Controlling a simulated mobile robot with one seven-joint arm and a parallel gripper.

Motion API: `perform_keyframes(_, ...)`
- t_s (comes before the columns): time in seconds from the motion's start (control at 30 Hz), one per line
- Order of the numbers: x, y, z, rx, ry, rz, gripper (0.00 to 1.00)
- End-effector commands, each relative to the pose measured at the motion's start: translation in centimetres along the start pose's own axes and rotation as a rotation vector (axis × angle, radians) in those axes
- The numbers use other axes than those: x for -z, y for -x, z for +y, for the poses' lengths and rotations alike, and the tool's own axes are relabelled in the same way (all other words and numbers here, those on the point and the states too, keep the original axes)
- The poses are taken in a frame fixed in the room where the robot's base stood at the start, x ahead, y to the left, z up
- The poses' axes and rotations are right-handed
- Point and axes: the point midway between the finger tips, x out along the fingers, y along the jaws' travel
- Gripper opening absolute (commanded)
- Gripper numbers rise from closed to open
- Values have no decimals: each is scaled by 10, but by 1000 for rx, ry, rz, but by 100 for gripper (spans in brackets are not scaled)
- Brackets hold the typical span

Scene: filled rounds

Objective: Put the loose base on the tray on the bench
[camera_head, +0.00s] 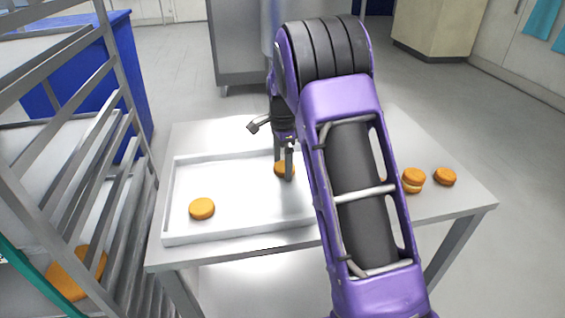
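My gripper (283,165) points down over the white tray (240,229) on the bench. An orange-brown round base (279,171) is at its fingertips, with one finger in front of it. I cannot tell whether the fingers grip it or stand open around it, or whether it touches the tray floor. Another round base (202,208) lies flat in the tray at the front left. My purple arm hides the tray's right part. Right of my arm, a filled round (413,176) of two stacked pieces and a single round (445,176) lie on the bench.
The grey bench (463,200) is bare around the rounds at right. The tray's middle is clear.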

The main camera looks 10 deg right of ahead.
Motion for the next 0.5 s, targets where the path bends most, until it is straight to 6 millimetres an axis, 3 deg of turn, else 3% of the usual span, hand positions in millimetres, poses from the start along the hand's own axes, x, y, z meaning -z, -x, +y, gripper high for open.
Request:
perform_keyframes(0.27, 0, 3, 0, 1, 0, 0, 100)
perform_keyframes(0.5, 0, 38, -1, 5, 1, 1, 100)
